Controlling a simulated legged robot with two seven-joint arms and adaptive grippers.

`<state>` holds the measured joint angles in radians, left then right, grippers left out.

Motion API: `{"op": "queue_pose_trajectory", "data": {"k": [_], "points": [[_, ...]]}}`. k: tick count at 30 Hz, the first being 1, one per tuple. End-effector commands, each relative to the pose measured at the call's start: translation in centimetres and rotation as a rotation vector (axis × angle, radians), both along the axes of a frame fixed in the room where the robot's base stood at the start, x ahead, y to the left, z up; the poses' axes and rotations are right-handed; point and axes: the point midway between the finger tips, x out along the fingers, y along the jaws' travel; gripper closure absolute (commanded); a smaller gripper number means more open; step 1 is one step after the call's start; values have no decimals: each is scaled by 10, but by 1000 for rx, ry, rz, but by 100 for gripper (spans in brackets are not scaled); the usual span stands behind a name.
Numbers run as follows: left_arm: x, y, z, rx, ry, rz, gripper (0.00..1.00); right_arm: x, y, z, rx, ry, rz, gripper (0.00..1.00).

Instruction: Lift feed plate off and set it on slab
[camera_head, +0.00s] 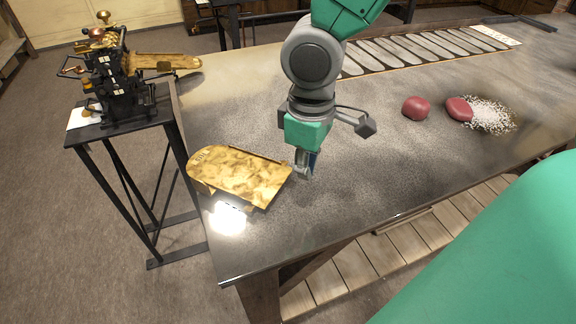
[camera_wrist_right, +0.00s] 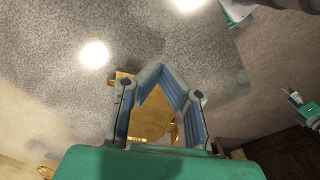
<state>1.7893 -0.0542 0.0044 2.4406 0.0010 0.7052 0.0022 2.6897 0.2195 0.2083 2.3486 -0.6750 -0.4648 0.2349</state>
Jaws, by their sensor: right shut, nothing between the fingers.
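A gold plate (camera_head: 238,178) with a rounded left end lies on the dark stone slab (camera_head: 350,190), near its front left corner. My right gripper (camera_head: 304,168) is low over the slab at the plate's right end. Its fingers are shut with their tips together in the right wrist view (camera_wrist_right: 158,70), with nothing between them. The plate shows behind the fingers there (camera_wrist_right: 150,118). Whether the fingers touch the plate I cannot tell. The black and brass roller machine (camera_head: 122,92) has another gold plate (camera_head: 168,62) extending from its right side. My left gripper is not in view.
The machine stands on a black metal stand (camera_head: 100,132) left of the slab. Two red lumps (camera_head: 416,107) and a patch of white grains (camera_head: 490,115) lie to the right. A row of pale oval shapes (camera_head: 430,48) runs along the far edge. The slab's middle is clear.

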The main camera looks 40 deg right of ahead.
Motion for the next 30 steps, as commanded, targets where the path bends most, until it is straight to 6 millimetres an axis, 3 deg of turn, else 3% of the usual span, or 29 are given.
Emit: {"op": "queue_pose_trajectory", "data": {"k": [6, 12, 19, 30], "points": [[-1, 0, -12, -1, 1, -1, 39, 0, 2, -50, -6, 8, 2, 100], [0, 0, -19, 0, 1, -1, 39, 3, 6, -87, -6, 5, 2, 100], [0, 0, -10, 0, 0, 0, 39, 31, 18, -81, 0, 1, 2, 100], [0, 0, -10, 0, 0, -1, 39, 36, 20, -82, -1, 2, 1, 100]]}}
